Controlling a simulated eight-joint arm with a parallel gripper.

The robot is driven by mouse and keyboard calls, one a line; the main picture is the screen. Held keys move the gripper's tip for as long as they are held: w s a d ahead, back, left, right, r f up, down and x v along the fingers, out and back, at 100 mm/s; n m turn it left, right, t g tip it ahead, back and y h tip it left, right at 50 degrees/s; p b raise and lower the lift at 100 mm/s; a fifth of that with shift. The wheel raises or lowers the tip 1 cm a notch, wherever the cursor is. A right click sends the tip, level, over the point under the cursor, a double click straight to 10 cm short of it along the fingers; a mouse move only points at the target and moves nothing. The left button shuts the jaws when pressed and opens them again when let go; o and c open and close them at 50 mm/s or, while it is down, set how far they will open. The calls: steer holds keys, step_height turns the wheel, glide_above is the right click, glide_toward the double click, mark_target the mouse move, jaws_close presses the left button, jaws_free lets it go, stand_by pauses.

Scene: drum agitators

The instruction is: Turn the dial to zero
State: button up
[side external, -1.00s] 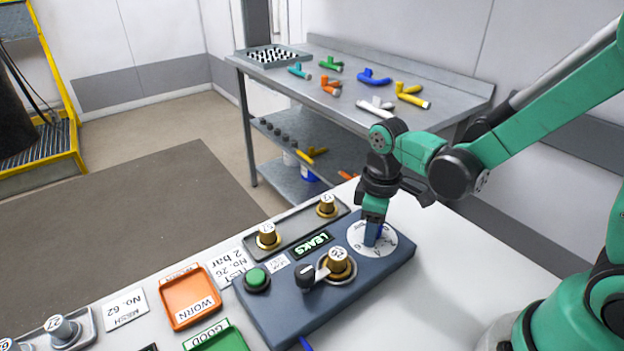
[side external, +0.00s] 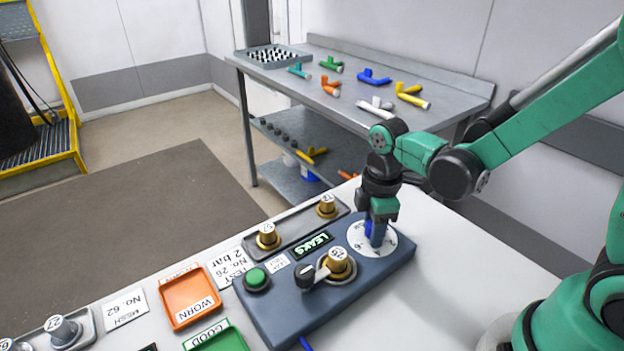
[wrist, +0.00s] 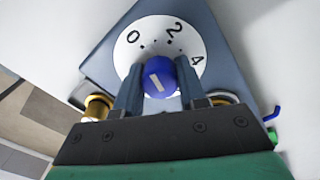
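The dial is a round white plate (wrist: 133,58) marked 0, 2 and 4 with dots between, at the top middle of the wrist view. It also shows in the side view (side external: 385,243) at the right end of a blue-grey panel. A round blue knob (wrist: 160,78) sits on it, its short white mark tilted up-left, roughly between 0 and 2. My gripper (wrist: 158,88) has one finger on each side of the knob, seemingly touching it. In the side view my gripper (side external: 376,240) points down at the dial and hides part of it.
An orange WORN tray (side external: 188,298) and a green GOOD tray (side external: 225,338) lie to the left. White table is clear at right.

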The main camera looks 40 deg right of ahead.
steer(key=shift+o, duration=1.3)
steer(key=shift+r, duration=3)
steer(key=shift+r, duration=1.65)
steer(key=shift+f, duration=1.3)
